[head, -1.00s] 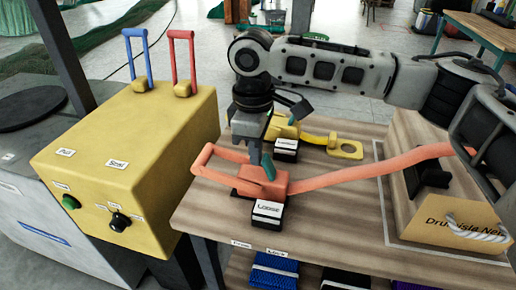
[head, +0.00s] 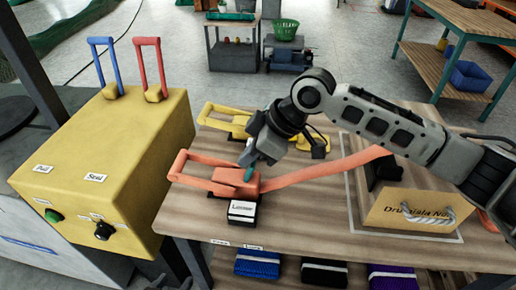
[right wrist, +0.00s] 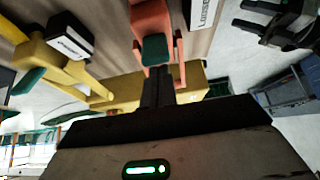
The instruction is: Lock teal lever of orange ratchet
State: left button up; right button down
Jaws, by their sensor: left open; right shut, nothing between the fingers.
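The orange ratchet (head: 232,180) lies on the wooden table, with its looped handle to the left and its orange strap running right. Its teal lever (right wrist: 154,50) shows in the right wrist view and is mostly hidden in the head view. A block with a white card (head: 241,209), apparently reading "Loose", sits in front of it. My right gripper (right wrist: 158,88) is shut and empty, its fingertips at the teal lever; I cannot tell whether they touch. My left gripper (right wrist: 264,22) appears open and empty at the upper right of the right wrist view, away from the ratchet.
A yellow ratchet (head: 228,111) lies behind the orange one, partly hidden by my right arm. A yellow machine box (head: 125,150) with blue and red handles stands left. A wooden crate (head: 400,212) with a rope handle sits right. The table's front strip is clear.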

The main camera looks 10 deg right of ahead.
pick_arm(q)
jog(key=shift+s+a, duration=0.1)
pick_arm(e)
jog(key=shift+a+r, duration=0.1)
jog(key=shift+a, duration=0.05)
jog(key=shift+r+p, duration=0.85)
jog(key=shift+p, duration=0.3)
pick_arm(q)
notch_tip(320, 180, up, 2)
jog(key=shift+r, duration=0.25)
jog(key=shift+f, duration=0.1)
pick_arm(e)
jog(key=shift+f, duration=0.1)
pick_arm(q)
jog(key=shift+a+y+p, duration=0.3)
jog(key=shift+a+p, duration=0.3)
jog(key=shift+p, duration=0.5)
pick_arm(e)
jog(key=d+r, duration=0.3)
jog(key=r, duration=0.6)
jog(key=shift+s, duration=0.4)
